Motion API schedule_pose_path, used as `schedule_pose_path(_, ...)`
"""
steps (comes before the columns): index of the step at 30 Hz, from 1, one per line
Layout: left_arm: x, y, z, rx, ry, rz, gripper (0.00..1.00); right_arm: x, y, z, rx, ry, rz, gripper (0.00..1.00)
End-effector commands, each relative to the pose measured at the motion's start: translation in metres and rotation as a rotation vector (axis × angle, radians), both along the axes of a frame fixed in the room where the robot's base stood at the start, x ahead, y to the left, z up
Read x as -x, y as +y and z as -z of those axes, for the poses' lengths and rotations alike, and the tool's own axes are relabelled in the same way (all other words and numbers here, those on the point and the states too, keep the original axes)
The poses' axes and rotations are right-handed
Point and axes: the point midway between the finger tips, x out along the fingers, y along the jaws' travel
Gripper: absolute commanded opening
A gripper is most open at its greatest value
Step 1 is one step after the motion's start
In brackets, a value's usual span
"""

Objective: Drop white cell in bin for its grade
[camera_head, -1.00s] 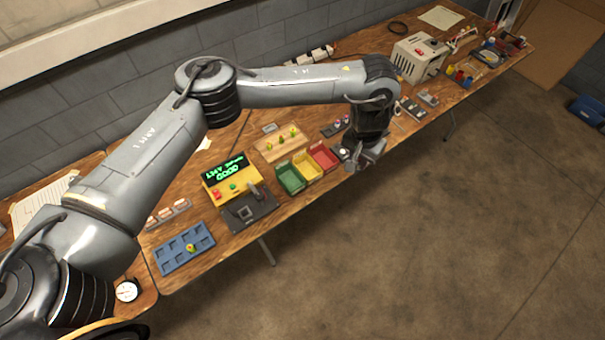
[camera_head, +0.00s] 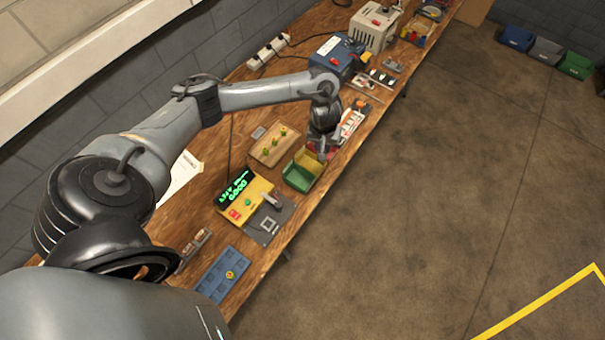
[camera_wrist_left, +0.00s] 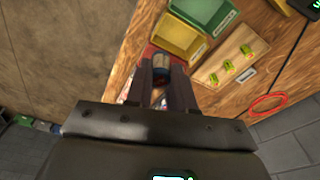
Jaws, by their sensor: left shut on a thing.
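My left gripper (camera_head: 322,150) hangs at the row of bins, over or close above the red bin (camera_head: 311,147), which it mostly hides. In the left wrist view its fingers (camera_wrist_left: 162,74) are shut on a short cylindrical cell (camera_wrist_left: 160,68), which looks dark bluish with a pale band in shadow. A strip of the red bin (camera_wrist_left: 150,51) shows behind it. The yellow bin (camera_wrist_left: 178,38) and green bin (camera_wrist_left: 205,10) lie beyond. In the head view the green bin (camera_head: 297,178) is nearest the tester (camera_head: 245,200), whose green display includes the word GOOD. My right gripper is not in view.
A wooden block with several small yellow-green pieces (camera_head: 268,153) stands behind the bins. A blue tray (camera_head: 222,277) lies at the near end of the bench. A blue box (camera_head: 335,56) and a grey machine (camera_head: 374,27) stand farther along. Open floor lies right of the bench.

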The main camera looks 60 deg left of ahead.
Motion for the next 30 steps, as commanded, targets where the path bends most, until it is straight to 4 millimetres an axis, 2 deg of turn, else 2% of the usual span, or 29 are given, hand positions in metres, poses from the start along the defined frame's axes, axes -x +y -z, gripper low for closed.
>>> schedule_pose_path(1, 0.019, 0.014, 0.005, -0.006, 0.009, -0.016, 0.0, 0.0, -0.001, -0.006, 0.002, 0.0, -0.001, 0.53)
schedule_pose_path(3, 0.035, 0.023, 0.013, -0.004, 0.008, -0.028, 0.0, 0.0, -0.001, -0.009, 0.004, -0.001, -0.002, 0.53)
schedule_pose_path(6, 0.056, 0.033, 0.023, -0.003, 0.006, -0.039, 0.0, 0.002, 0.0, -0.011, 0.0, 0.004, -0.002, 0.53)
schedule_pose_path(12, 0.083, 0.04, 0.038, -0.001, 0.003, -0.045, 0.0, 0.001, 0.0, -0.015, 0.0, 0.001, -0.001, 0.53)
schedule_pose_path(20, 0.092, 0.039, 0.051, 0.002, 0.0, -0.045, 0.0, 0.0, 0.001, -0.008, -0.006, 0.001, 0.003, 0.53)
schedule_pose_path(30, 0.092, 0.039, 0.077, 0.002, -0.001, -0.044, 0.0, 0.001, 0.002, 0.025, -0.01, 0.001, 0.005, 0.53)
